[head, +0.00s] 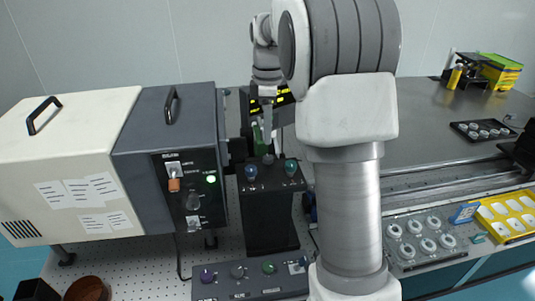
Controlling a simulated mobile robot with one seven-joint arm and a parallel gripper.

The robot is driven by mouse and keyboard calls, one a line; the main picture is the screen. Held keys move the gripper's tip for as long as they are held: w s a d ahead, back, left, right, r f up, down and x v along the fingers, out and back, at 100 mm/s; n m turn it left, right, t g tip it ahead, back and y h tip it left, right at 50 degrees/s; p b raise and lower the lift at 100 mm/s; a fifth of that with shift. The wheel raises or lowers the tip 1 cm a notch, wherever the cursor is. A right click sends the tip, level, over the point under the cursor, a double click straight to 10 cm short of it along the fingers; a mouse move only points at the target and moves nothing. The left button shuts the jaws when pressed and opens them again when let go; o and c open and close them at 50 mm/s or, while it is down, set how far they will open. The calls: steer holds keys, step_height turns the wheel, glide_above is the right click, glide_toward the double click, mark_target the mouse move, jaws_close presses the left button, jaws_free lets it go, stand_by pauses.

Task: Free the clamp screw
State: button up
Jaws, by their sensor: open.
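My gripper (267,140) is at the far end of my arm, small in the head view. It points down over a tall black box (270,215). A small grey knob (268,159) sits on the box top directly below the fingertips, between a blue knob (251,171) and a green knob (291,167). I cannot tell whether the fingers touch the grey knob or stay just above it. No part is clearly recognisable as the clamp screw; the grey knob may be it. My jaws are open, with nothing visibly held.
A cream and grey instrument housing (135,160) stands close on the left. A control strip (250,283) with coloured knobs lies in front. On the right are a tray of white rings (420,240), a yellow rack (510,215) and a dark tray (482,131). The grey tabletop (425,140) behind is largely clear.

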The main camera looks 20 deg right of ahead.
mark_target(268, 157)
step_height(268, 157, down, 8)
steer(key=shift+f, duration=0.15)
stand_by(0.3)
jaws_close()
